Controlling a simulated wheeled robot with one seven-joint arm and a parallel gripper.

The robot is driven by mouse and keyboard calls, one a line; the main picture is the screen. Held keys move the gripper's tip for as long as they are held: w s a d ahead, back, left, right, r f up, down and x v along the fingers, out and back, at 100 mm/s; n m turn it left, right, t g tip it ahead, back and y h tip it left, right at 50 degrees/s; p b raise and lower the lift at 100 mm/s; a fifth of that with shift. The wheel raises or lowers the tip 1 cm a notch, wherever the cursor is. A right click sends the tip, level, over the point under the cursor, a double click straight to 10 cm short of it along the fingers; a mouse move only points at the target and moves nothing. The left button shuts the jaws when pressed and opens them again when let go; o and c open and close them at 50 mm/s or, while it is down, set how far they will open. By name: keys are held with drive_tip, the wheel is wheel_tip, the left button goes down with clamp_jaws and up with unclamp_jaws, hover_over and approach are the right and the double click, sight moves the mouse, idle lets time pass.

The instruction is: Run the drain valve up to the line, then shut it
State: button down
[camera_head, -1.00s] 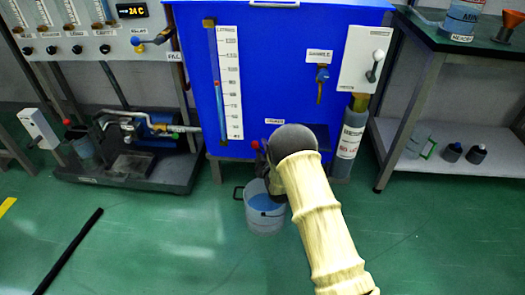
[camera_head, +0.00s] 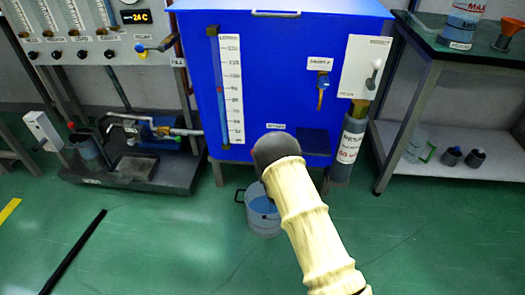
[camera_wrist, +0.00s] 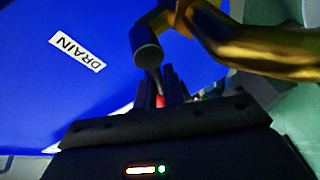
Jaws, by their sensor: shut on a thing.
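The blue tank (camera_head: 285,70) carries a drain label (camera_head: 275,126), which also reads upside down in the wrist view (camera_wrist: 77,52). My wrist covers the drain valve in the head view. In the wrist view a brass pipe (camera_wrist: 265,50) ends in a round grey spout (camera_wrist: 147,48). My gripper (camera_wrist: 167,95) is shut on a small red part (camera_wrist: 160,101), seemingly the valve handle, mostly hidden between the dark fingers. A bucket (camera_head: 264,220) stands on the floor below, partly behind my arm, with blue liquid inside. No line on the bucket can be made out.
A sight gauge with a scale (camera_head: 231,90) is on the tank's left front. A sample tap (camera_head: 322,88) and a white switch box (camera_head: 364,68) are to its right. A pump skid (camera_head: 135,165) stands left, a bench (camera_head: 445,45) right. Green floor in front is mostly clear.

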drive_tip(key=c, duration=1.5)
unclamp_jaws()
drive_tip(key=shift+w+d, duration=0.1)
drive_tip(key=p+v, duration=0.7)
drive_tip(key=v, duration=1)
drive_tip(key=shift+s+f, duration=0.15)
drive_tip(key=shift+s, duration=0.1)
